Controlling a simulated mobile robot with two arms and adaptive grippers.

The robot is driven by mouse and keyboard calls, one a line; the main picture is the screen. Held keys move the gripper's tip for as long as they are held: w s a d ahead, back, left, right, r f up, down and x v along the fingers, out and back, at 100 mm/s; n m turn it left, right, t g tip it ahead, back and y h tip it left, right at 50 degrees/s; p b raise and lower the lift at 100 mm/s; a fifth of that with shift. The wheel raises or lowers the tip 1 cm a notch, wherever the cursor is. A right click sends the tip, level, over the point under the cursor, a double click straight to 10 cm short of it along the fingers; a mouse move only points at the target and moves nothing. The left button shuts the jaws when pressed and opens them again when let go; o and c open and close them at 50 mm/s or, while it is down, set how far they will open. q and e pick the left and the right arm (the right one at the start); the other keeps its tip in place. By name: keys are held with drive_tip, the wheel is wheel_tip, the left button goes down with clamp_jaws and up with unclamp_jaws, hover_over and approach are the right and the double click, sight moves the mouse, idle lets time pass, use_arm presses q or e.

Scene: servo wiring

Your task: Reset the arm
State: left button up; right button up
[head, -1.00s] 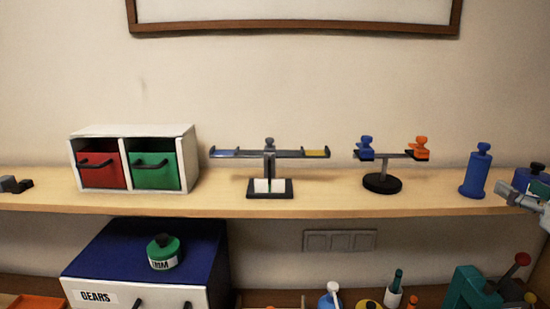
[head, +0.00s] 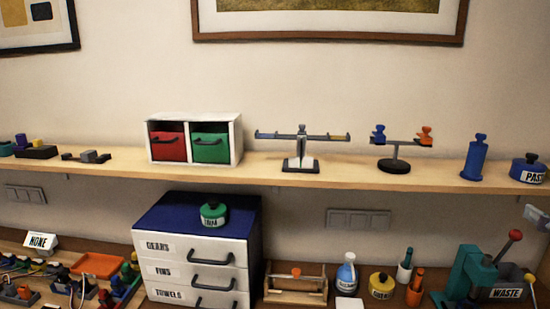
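A pale grey piece (head: 537,216), which looks like part of my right arm or gripper, shows at the right edge, below the shelf and beside the red-knobbed lever. It is cut off by the frame, so whether its fingers are open or shut cannot be seen. Nothing is visibly held there. My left gripper is not in view.
The wooden shelf (head: 350,177) carries a drawer box (head: 238,140), a balance (head: 300,165), a two-armed stand (head: 393,166), a blue cylinder (head: 475,160) and a paste tin (head: 528,170). Below are a drawer cabinet (head: 195,248), a teal press (head: 468,270), bottles and a waste bin (head: 508,288).

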drive_tip(key=s+a+f+n+g+y, duration=0.15)
drive_tip(key=a+f+g, duration=0.4)
drive_tip(key=f, duration=0.95)
drive_tip(key=s+a+f+g, duration=0.3)
drive_tip(key=a+f, duration=0.5)
drive_tip(key=f, duration=0.7)
drive_tip(key=s+a+f+n+g, duration=0.1)
drive_tip(key=s+a+f+g, duration=0.2)
drive_tip(key=s+a+f, duration=0.5)
drive_tip(key=s+a+f+n+g, duration=0.15)
drive_tip(key=s+a+f, duration=0.25)
drive_tip(key=s+a, duration=0.4)
wheel_tip(320, 180, down, 26)
drive_tip(key=s+d+f+g+b, duration=0.1)
drive_tip(key=s+g+b, duration=0.1)
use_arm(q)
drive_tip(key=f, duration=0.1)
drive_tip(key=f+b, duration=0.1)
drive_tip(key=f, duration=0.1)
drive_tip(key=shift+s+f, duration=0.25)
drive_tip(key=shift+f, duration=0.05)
use_arm(e)
drive_tip(key=s+d+f+g, duration=0.1)
drive_tip(key=s+d+f, duration=0.2)
drive_tip(key=s+f, duration=1.4)
drive_tip(key=shift+d+f+m, duration=0.2)
drive_tip(key=shift+f+m, duration=0.1)
drive_tip(key=shift+f, duration=0.5)
